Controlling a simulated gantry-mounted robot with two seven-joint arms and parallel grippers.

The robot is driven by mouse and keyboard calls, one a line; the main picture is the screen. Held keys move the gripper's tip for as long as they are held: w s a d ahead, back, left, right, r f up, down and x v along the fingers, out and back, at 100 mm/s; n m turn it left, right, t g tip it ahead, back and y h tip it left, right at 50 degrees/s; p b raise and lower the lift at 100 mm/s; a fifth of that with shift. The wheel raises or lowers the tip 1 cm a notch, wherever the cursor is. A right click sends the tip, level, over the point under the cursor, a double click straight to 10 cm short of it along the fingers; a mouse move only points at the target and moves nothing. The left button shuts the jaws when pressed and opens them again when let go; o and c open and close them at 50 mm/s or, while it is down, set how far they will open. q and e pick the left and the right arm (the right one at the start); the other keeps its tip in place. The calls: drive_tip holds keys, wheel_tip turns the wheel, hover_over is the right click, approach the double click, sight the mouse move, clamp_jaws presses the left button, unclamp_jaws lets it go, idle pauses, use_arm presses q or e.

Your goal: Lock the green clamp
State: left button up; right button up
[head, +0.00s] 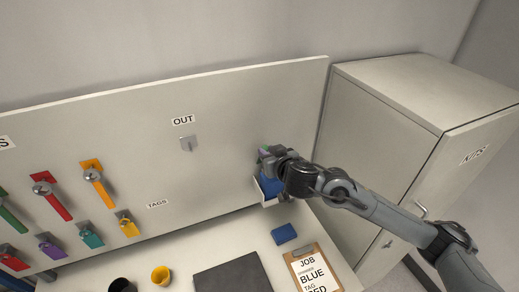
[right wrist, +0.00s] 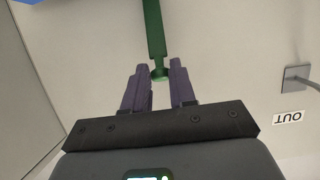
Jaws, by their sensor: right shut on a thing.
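My right gripper (head: 267,156) is at the right part of the upright board. In the right wrist view, its two purple-grey fingers (right wrist: 160,82) are on either side of the lower end of a long green bar (right wrist: 154,35). A little green also shows beside the gripper in the head view. The bar's far end is cut off by the picture edge, so I cannot tell its clamp state. Another green piece (head: 13,215) hangs on the board at the left edge. My left gripper is not in view.
A blue item in a white holder (head: 268,188) sits just below my right gripper. A hook (head: 188,143) under the OUT label is left of it. Red (head: 52,197) and orange (head: 98,185) pieces hang further left. A blue block (head: 284,234) and clipboard (head: 313,270) lie below; a cabinet (head: 385,150) stands right.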

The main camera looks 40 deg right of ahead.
drive_tip(key=s+f+b, duration=0.2)
drive_tip(key=f, duration=0.1)
drive_tip(key=s+a+f+b, duration=0.1)
drive_tip(key=s+f+b, duration=0.1)
drive_tip(key=f+b, duration=0.1)
drive_tip(key=s+f+b, duration=0.2)
drive_tip(key=f+b, duration=0.1)
drive_tip(key=f, duration=0.1)
drive_tip(key=shift+a+f, duration=0.25)
drive_tip(key=shift+f, duration=0.1)
idle(0.4)
drive_tip(key=shift+r, duration=0.1)
drive_tip(key=o, duration=0.7)
drive_tip(key=shift+w, duration=0.1)
drive_tip(key=shift+r, duration=0.1)
